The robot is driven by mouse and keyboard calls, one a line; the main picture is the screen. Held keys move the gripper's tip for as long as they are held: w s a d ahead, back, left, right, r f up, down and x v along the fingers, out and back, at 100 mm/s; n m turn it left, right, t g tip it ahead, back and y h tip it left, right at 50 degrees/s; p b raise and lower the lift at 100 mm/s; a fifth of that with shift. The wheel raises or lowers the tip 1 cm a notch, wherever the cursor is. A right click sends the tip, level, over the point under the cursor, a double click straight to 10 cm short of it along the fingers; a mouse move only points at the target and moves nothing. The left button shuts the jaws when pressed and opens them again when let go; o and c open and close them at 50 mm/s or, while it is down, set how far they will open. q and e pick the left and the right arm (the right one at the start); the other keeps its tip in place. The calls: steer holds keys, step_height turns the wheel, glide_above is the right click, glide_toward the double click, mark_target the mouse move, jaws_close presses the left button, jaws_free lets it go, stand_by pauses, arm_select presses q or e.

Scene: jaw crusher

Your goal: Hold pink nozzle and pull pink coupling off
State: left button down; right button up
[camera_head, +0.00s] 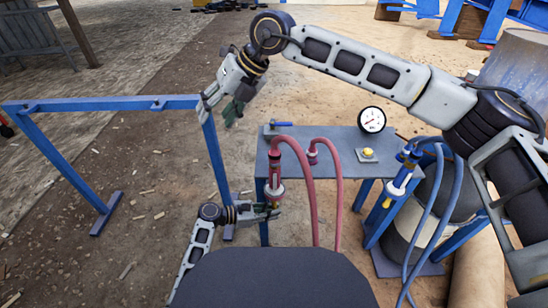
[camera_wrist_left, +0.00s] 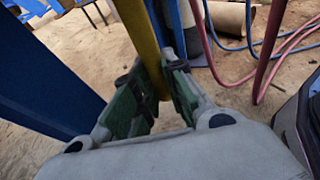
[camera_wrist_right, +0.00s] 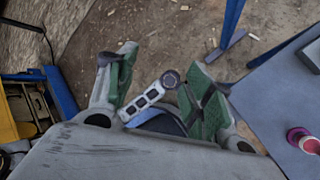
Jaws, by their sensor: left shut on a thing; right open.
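The pink nozzle (camera_head: 273,188) stands upright at the left front edge of the grey table. The pink coupling (camera_head: 274,158) sits on top of it, joined to a pink hose. My left gripper (camera_head: 270,212) is at the nozzle's lower end. My right gripper (camera_head: 222,108) is raised, open and empty, left of and above the table, well apart from the coupling. Its spread fingers (camera_wrist_right: 160,88) also show in the right wrist view.
The table (camera_head: 340,175) carries a gauge (camera_head: 372,119), a yellow button (camera_head: 368,152) and a blue-handled valve (camera_head: 279,125). A second pink hose (camera_head: 335,170) arches beside the first. A blue nozzle with hoses (camera_head: 398,185) is at the right. A blue frame (camera_head: 110,104) stands left.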

steer(key=d+f+m+h, duration=0.2)
steer(key=d+f+h, duration=0.15)
steer(key=d, duration=0.35)
steer(key=m+h, duration=0.3)
steer(key=h, duration=0.1)
glide_above(275, 152)
steer(key=shift+w+a+f+g, duration=0.1)
steer(key=shift+w+f+g, duration=0.2)
steer(key=shift+w+f, duration=0.2)
steer(key=shift+m, duration=0.3)
steer(key=shift+f, duration=0.2)
steer(key=shift+f, duration=4.35)
